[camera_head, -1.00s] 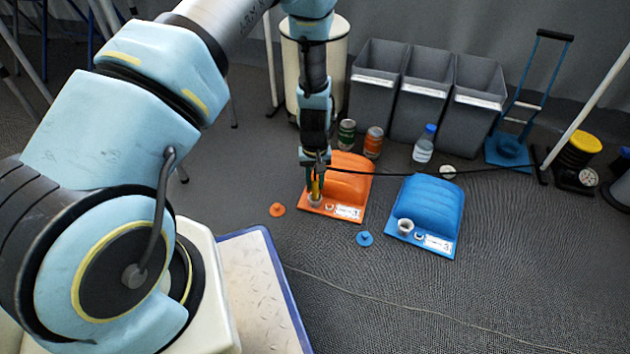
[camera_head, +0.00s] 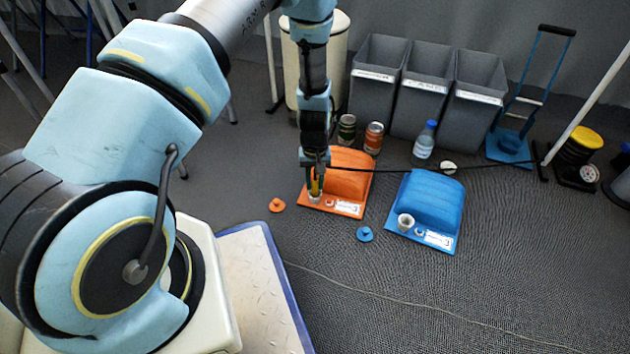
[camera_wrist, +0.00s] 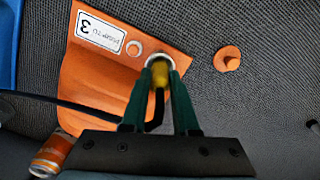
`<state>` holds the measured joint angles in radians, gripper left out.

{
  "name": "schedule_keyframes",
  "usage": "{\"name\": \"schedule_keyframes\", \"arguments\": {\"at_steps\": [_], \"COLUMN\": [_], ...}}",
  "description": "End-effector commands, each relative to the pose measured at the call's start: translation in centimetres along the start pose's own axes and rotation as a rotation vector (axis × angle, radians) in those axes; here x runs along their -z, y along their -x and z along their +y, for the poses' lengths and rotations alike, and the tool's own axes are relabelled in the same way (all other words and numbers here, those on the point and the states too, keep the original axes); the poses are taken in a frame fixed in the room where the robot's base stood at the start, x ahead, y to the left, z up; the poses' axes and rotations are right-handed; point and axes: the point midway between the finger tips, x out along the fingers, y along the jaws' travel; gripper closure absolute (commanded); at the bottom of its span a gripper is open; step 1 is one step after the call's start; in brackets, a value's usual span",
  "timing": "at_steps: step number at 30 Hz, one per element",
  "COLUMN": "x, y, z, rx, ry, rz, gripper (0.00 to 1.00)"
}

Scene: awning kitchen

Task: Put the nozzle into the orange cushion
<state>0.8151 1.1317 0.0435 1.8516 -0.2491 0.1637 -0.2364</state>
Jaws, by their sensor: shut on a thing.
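The orange cushion (camera_head: 350,180) lies on the floor, with a white round port (camera_head: 315,199) on its near left corner. My gripper (camera_head: 316,186) points down over that port. In the wrist view my gripper (camera_wrist: 160,72) has its green fingers shut on the yellow nozzle (camera_wrist: 159,78), which trails a black hose. The nozzle's tip is at the white port ring (camera_wrist: 158,58) and seems to be in its opening. The fingers hide part of it, so I cannot tell how deep it sits. The cushion's label (camera_wrist: 101,34) reads 3.
An orange cap (camera_head: 276,205) and a blue cap (camera_head: 364,234) lie on the floor. The blue cushion (camera_head: 428,205) is to the right. Cans (camera_head: 373,138), a bottle (camera_head: 424,142) and grey bins (camera_head: 422,95) stand behind.

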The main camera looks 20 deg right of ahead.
Motion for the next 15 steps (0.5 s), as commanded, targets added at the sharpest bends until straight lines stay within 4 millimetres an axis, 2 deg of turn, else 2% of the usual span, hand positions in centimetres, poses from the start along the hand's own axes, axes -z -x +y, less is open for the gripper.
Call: {"name": "schedule_keyframes", "arguments": {"at_steps": [7,8,15], "x": [0.02,0.02,0.02], "y": [-0.01,-0.01,0.0], "z": [0.01,0.01,0.01], "rx": [0.0,0.0,0.0], "ry": [0.0,0.0,0.0], "rz": [0.0,0.0,0.0], "gripper": [1.0,0.69,0.42]}}
